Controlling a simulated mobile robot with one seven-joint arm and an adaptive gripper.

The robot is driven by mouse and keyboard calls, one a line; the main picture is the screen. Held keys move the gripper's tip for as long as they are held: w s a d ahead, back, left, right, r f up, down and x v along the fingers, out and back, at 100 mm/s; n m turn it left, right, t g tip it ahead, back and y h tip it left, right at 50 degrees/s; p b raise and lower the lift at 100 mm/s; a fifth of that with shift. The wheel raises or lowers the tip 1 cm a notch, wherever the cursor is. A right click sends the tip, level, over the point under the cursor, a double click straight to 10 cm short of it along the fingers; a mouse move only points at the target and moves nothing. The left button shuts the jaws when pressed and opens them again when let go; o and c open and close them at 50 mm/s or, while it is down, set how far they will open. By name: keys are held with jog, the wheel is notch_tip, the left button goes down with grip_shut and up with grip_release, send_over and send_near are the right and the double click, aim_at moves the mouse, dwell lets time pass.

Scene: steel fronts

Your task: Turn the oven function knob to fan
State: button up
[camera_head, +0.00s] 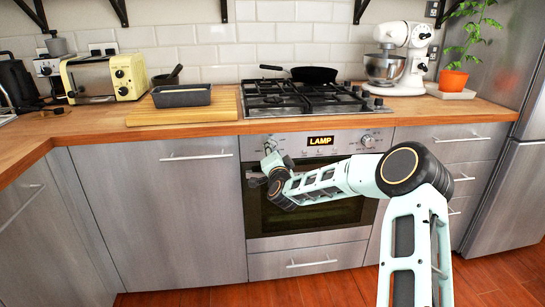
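The oven (345,215) is built in under the counter, with a steel control panel along its top. One round knob (367,140) shows to the right of the display. My arm reaches in from the lower right across the oven front. My gripper (270,150) is at the left end of the panel, where a small part of a knob seems to show behind it. I cannot tell whether it touches or grips that knob. The fingers are small and partly hidden by my wrist.
The oven door's dark glass lies behind my forearm. A gas hob (310,98) with a black pan (312,74) is above. A wooden board (182,110) with a loaf tin is on the counter at left; a stand mixer (398,58) stands at right.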

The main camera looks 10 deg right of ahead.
jog(key=m+b, duration=0.2)
jog(key=m, duration=0.1)
jog(key=shift+f+m, duration=0.1)
jog(key=shift+m, duration=0.3)
jog(key=m+b, duration=0.2)
jog(key=m, duration=0.1)
jog(key=shift+y, duration=0.3)
jog(key=m, duration=0.3)
jog(key=shift+d+m+b, duration=0.1)
jog(key=shift+m+b, duration=0.3)
jog(key=shift+r+m, duration=0.2)
jog(key=shift+m, duration=1.8)
jog(key=o, duration=1.2)
jog(key=shift+c, duration=0.2)
